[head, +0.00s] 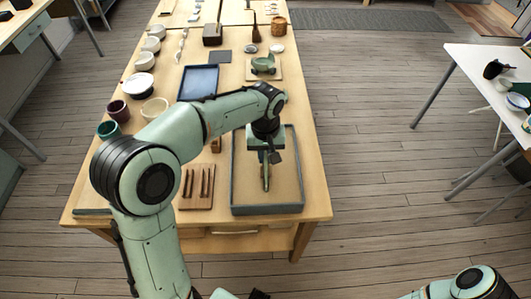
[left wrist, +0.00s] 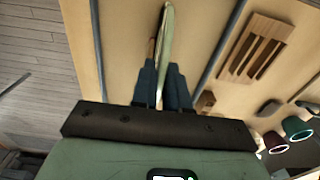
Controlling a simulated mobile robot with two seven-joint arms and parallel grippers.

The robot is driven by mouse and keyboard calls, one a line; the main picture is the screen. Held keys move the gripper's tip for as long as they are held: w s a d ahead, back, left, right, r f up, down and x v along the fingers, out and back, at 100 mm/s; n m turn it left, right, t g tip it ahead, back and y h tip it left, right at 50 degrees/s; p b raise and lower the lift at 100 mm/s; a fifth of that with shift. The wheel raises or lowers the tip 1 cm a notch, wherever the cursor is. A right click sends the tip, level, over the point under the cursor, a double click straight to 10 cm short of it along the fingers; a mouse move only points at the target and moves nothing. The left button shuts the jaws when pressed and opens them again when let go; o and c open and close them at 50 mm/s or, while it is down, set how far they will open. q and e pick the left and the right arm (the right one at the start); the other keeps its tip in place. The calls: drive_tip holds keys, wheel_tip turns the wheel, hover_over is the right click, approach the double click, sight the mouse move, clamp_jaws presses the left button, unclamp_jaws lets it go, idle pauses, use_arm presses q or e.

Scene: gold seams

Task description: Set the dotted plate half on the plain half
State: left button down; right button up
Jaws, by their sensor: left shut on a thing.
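My left gripper (head: 265,160) points down over the grey-rimmed tray (head: 234,182) with a tan bed. It is shut on a thin pale-green plate half (head: 266,180), seen nearly edge-on and standing upright. In the left wrist view the plate half (left wrist: 167,38) rises between the two dark fingers (left wrist: 163,88), with a tan or gold strip along its left side. Dots on it are too small to tell. I cannot make out a second plate half apart from it; the gripper hides part of the tray. My right gripper is out of view.
A wooden slotted rack (head: 196,190) stands left of the tray. Behind are a blue tray (head: 199,82) and a green vessel on a board (head: 263,66). Cups and bowls (head: 154,108) line the left edge.

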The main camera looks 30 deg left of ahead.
use_arm(q)
drive_tip(key=shift+f+b, duration=0.5)
drive_tip(key=shift+f, duration=0.55)
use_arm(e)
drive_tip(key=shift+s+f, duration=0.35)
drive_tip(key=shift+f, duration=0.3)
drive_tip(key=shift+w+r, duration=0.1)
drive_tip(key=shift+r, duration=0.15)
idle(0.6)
use_arm(q)
drive_tip(key=shift+f, duration=0.3)
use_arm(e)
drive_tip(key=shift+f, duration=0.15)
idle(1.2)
use_arm(q)
drive_tip(key=c, duration=0.6)
unclamp_jaws()
drive_tip(key=shift+r, duration=0.15)
drive_tip(key=shift+w+r+p, duration=0.1)
drive_tip(key=shift+r+p, duration=1.75)
drive_tip(key=shift+r, duration=1.05)
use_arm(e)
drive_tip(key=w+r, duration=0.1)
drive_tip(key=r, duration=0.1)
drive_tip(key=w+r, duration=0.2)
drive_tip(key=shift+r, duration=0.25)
